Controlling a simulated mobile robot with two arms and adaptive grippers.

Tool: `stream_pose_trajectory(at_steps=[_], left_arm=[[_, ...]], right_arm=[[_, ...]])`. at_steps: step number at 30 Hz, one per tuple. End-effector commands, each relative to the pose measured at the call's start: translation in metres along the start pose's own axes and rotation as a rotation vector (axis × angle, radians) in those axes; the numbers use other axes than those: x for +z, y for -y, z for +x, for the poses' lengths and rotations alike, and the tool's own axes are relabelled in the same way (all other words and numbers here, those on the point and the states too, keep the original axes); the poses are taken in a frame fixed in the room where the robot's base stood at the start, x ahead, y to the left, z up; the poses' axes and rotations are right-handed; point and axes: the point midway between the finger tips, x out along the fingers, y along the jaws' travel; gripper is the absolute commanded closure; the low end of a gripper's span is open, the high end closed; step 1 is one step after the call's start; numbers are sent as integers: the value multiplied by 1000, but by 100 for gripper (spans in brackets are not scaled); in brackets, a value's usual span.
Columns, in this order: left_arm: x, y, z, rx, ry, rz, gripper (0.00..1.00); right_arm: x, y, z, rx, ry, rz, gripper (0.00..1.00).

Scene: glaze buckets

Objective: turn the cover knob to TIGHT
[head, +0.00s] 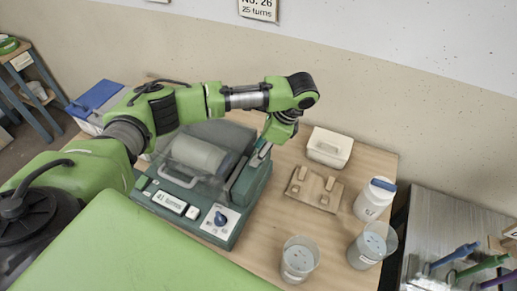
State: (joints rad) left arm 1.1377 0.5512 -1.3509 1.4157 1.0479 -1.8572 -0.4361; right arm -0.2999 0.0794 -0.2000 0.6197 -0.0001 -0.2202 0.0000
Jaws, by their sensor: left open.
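A dark green machine (243,212) stands on the wooden table, with a pale drum (198,152) under a clear cover with a grey handle (180,179). A blue knob (220,218) sits on a white plate at its front right corner; its markings are too small to read. I cannot tell whether this is the cover knob. My left gripper (261,156) is open and empty, pointing down by the right rear side of the machine, close to it; contact is unclear. My right gripper is out of view.
A white display (170,201) is on the machine's front. A wall sign (259,9) reads "No. 26, 25 turns".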

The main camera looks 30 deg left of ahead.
Motion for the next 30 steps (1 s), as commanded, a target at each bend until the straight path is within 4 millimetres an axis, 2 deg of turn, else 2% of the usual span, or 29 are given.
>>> stream_pose_trajectory(at_steps=[7,8,9,12,22,30], left_arm=[[0,0,2,0,0,0,60],[0,0,2,0,0,0,65],[0,0,1,0,0,0,75],[0,0,1,0,0,0,98],[0,-1,0,-8,0,23,98],[2,-2,-3,-59,0,150,98]], right_arm=[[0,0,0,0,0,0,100],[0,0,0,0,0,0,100],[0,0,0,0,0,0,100],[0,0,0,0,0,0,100],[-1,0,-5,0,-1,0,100],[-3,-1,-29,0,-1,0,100]])
